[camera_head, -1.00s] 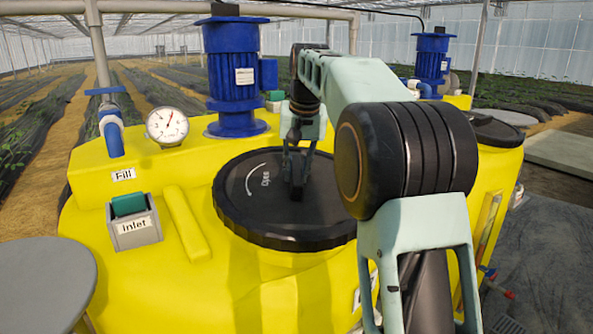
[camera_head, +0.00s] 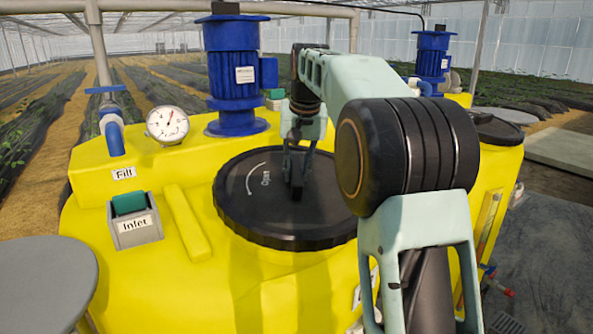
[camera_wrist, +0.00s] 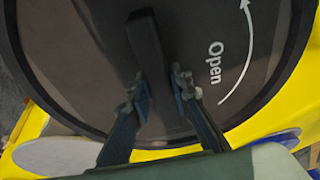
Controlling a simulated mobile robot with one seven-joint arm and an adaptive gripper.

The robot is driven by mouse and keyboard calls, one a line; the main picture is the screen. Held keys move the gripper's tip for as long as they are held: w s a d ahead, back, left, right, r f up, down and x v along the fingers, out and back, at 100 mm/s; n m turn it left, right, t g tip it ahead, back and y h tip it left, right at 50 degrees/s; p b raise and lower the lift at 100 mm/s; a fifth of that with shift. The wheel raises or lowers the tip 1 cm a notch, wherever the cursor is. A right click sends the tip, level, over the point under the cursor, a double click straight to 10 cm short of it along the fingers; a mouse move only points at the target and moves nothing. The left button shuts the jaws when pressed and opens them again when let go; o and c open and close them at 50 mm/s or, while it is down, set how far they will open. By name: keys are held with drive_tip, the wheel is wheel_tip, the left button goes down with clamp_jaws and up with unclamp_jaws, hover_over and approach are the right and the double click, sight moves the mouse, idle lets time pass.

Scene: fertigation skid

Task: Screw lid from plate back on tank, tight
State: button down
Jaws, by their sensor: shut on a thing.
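The black round lid (camera_head: 245,205) lies over the top opening of the yellow tank (camera_head: 180,285); I cannot tell from here how tight it is. It has a white curved arrow and the word "Open", which also show on the lid in the wrist view (camera_wrist: 85,65). My gripper (camera_head: 298,180) points down at the middle of the lid. In the wrist view my gripper (camera_wrist: 160,95) is shut on the lid's raised black grip bar (camera_wrist: 145,42), one finger on each side. My arm hides the lid's right part in the head view.
A blue motor (camera_head: 235,75) and a pressure gauge (camera_head: 167,125) stand behind the lid. A round grey plate (camera_head: 40,285) is empty at the lower left. A second yellow tank (camera_head: 500,160) stands at right.

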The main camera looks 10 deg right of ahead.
idle(0.4)
drive_tip(key=shift+w+f, duration=0.1)
drive_tip(key=shift+f, duration=0.25)
drive_tip(key=shift+w+f, duration=0.1)
drive_tip(key=shift+f, duration=0.55)
idle(1.4)
drive_tip(key=c, duration=1.8)
unclamp_jaws()
drive_tip(key=shift+o, duration=0.9)
drive_tip(key=shift+f, duration=0.3)
drive_tip(key=shift+o, duration=1.3)
drive_tip(key=shift+r, duration=0.1)
clamp_jaws()
